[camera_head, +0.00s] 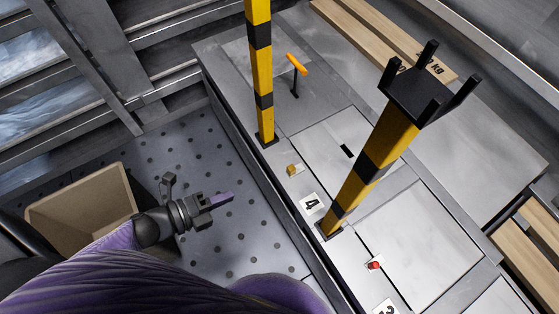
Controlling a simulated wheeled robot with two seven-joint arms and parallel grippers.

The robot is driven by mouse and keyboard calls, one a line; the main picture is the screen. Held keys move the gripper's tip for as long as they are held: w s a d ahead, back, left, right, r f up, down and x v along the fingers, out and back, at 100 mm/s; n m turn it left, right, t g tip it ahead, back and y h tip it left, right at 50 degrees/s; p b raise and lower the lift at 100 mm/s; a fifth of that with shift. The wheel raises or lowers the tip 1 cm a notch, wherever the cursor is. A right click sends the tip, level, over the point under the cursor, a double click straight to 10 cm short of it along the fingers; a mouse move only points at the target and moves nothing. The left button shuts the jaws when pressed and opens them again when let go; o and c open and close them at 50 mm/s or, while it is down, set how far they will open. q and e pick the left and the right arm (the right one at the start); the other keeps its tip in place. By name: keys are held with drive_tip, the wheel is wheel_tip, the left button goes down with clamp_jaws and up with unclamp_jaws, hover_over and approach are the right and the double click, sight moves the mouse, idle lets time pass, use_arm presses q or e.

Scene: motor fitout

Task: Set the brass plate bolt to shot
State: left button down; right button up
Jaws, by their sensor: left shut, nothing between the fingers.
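A small brass-coloured piece (293,170) sits on the grey bench edge, near the "4" label and between the two striped posts. It looks like the plate bolt, but it is too small to tell whether it is shot or drawn. My left gripper (224,198) is shut and empty. It hangs over the dotted floor, left of the bench and clearly apart from the brass piece. My right gripper is not in view.
Two yellow-and-black posts (260,70) (372,160) rise from the bench; the nearer has a black forked top. An orange-topped lever (297,64) and a red knob (374,265) stand on the bench. An open tan box (80,205) is at left.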

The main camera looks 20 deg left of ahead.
use_arm(q)
drive_tip(key=b, duration=0.5)
approach(291, 168)
wheel_tip(291, 168, down, 3)
drive_tip(key=w+d, duration=0.1)
drive_tip(key=w, duration=0.1)
drive_tip(key=shift+w+d, duration=1.2)
drive_tip(key=shift+w+d+r, duration=0.1)
drive_tip(key=shift+w+d, duration=0.05)
drive_tip(key=shift+w, duration=0.05)
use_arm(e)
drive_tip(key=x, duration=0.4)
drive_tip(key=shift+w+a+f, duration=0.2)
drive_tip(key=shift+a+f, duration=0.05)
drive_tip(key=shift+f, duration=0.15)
use_arm(q)
drive_tip(key=shift+w+d+b, duration=0.35)
drive_tip(key=shift+w+d, duration=0.7)
drive_tip(key=shift+w, duration=0.25)
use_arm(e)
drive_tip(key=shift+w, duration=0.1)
